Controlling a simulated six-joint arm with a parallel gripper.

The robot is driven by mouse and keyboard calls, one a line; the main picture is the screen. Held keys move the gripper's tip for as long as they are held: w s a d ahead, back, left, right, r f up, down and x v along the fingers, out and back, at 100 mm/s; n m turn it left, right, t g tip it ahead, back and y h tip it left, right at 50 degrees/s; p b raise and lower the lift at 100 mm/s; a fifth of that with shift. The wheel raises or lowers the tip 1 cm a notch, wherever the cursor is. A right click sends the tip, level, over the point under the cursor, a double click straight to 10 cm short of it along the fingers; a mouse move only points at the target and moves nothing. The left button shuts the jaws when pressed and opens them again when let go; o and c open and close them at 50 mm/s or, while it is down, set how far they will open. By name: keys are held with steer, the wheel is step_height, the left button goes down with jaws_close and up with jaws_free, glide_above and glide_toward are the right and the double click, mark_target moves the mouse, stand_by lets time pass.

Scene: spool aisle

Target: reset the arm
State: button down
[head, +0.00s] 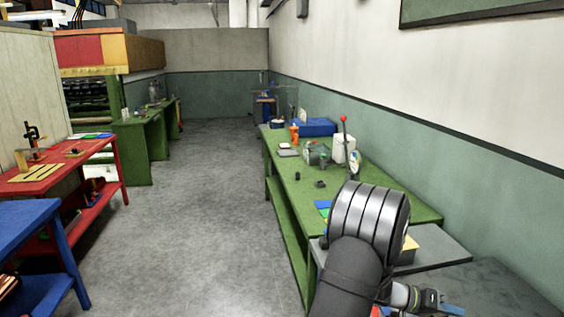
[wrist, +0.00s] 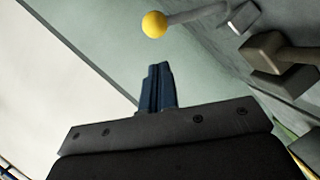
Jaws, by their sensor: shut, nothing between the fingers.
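My arm reaches forward at the lower right of the head view, its thick grey links over the near end of the right-hand benches. My gripper (head: 451,310) shows there at the bottom edge, with small blue fingers pointing right. In the wrist view my gripper (wrist: 159,72) has its dark blue fingers shut together, with nothing between them. A yellow ball (wrist: 154,24) on a grey rod is beyond the fingertips in that view, apart from them.
A long green bench (head: 293,213) with small items runs along the right wall. A red-knobbed lever (head: 344,120) stands on it. A grey block (wrist: 275,55) is right of my fingers. A red table (head: 62,172) and blue table (head: 20,222) stand left. The aisle floor (head: 200,230) is clear.

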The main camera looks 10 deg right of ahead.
steer(key=w+d+n, duration=0.1)
steer(key=w+d+f+n+g+h, duration=0.1)
steer(key=w+n, duration=0.1)
steer(key=w+f+n+g, duration=0.1)
steer(key=shift+w+d+f+n+h, duration=0.1)
steer(key=shift+w+d+n+h, duration=0.2)
steer(key=shift+w+d+h, duration=0.1)
steer(key=shift+w+f+n+h, duration=0.3)
steer(key=shift+w+f+n, duration=0.2)
steer(key=shift+w+n, duration=0.35)
steer(key=v, duration=1)
steer(key=shift+s+r, duration=0.1)
steer(key=shift+s, duration=0.05)
steer(key=shift+d, duration=0.1)
